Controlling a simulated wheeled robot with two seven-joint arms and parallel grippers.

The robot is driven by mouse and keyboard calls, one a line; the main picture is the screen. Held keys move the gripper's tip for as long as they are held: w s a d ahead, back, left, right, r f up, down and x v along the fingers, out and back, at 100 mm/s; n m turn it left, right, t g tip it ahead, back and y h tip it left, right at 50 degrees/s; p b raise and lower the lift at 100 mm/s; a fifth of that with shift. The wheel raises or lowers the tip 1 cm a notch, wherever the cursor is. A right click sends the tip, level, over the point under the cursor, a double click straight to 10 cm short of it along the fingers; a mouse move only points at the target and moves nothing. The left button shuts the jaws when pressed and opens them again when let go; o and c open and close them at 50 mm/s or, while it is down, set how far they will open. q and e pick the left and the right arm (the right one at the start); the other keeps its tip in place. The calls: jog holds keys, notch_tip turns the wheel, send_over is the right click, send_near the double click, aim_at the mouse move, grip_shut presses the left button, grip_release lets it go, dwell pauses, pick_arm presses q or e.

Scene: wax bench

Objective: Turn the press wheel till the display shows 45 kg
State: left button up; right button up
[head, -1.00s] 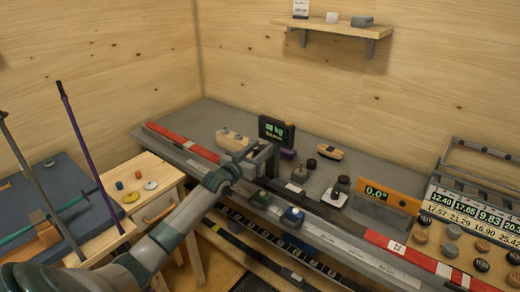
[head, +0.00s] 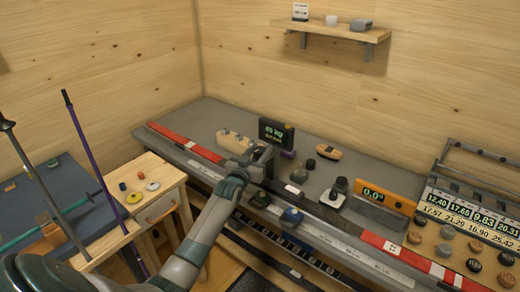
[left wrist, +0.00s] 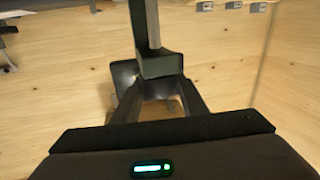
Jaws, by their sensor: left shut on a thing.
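The dark display (head: 277,133) stands at the back of the bench; its small green figures look like 45 kg, though they are blurred. The grey press (head: 262,157) is just in front of it. My left gripper (head: 249,163) is at the press and shut on its wheel, which is mostly hidden by the hand in the head view. In the left wrist view, my left gripper's dark fingers (left wrist: 160,98) close in below a dark block with an upright grey bar; the wheel's outline is not clear there. My right gripper is not in view.
A wooden block with pegs (head: 233,142) sits left of the press. A small dark pot (head: 311,164) and an orange readout (head: 388,199) stand to the right. A wooden side table (head: 145,188) stands at the left.

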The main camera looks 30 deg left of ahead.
pick_arm(q)
jog(key=shift+r, duration=0.1)
jog(key=o, duration=1)
jog(key=shift+s, duration=0.1)
jog(key=shift+s+d+f, duration=0.15)
jog(key=shift+s+f, duration=0.05)
jog(key=shift+s, duration=0.3)
jog(key=shift+s+d+r+b, duration=0.1)
jog(key=shift+s+d+b, duration=0.5)
jog(key=shift+s, duration=2.05)
jog(key=shift+s+d+b, duration=0.25)
jog(key=shift+s+b, duration=0.6)
jog(key=shift+s, duration=1.8)
jog(key=shift+s+d+r+b, duration=0.1)
jog(key=shift+s+d+b, duration=0.5)
jog(key=shift+s, duration=2.05)
jog(key=shift+a+f, duration=0.1)
jog(key=shift+a, duration=0.1)
